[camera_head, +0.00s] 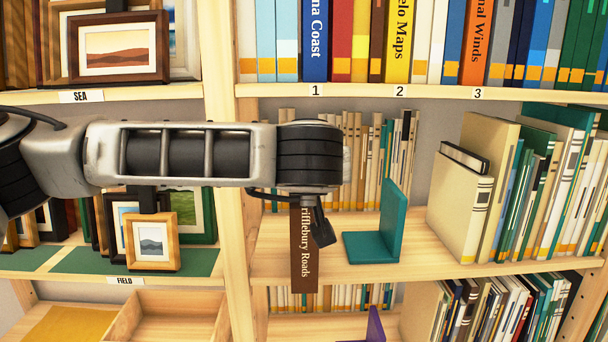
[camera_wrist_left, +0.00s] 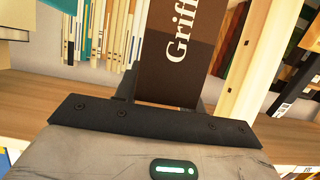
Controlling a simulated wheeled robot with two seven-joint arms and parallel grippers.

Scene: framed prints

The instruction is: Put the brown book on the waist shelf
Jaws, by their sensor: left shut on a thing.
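The brown book (camera_head: 303,255), its spine lettered "…rifflebury Roads", hangs upright below my left gripper (camera_head: 318,225). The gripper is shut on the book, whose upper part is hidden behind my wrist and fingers. In the left wrist view the brown book (camera_wrist_left: 183,50) stands out from between the fingers, with "Griff…" readable. The middle shelf (camera_head: 275,262) lies behind the book, and the book's lower end shows in front of that shelf's front edge. I cannot tell which shelf is the waist shelf. My right gripper is not in view.
A teal bookend (camera_head: 390,225) stands on the middle shelf, with free board around it. Cream books (camera_head: 462,210) lean at its right, and a row of thin books (camera_head: 375,160) stands behind. Framed prints (camera_head: 151,243) fill the left bay, past an upright post (camera_head: 222,230).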

